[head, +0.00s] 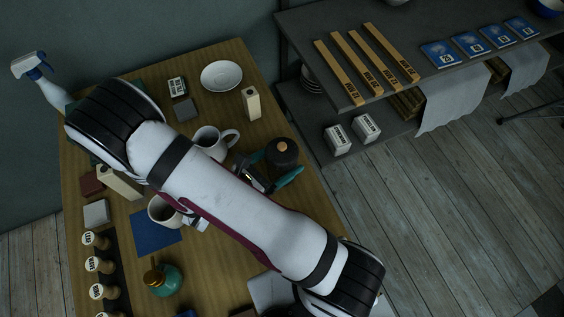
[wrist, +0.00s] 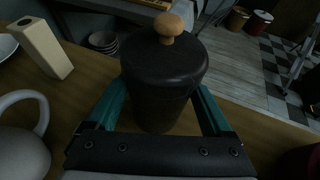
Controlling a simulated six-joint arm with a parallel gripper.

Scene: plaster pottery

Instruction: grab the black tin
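The black tin (head: 282,156) has a dark lid with a round wooden knob and stands upright near the right edge of the wooden table. In the wrist view the tin (wrist: 164,75) fills the middle. My gripper (head: 276,172) has teal fingers, one on each side of the tin. In the wrist view the gripper (wrist: 160,112) is open around the tin's body. A gap shows between the right finger and the tin; the fingertips are partly hidden behind it.
A cream block (head: 251,103) and a white plate (head: 221,76) are behind. A teal pot (head: 162,280) sits toward the front. The table's right edge is close to the tin.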

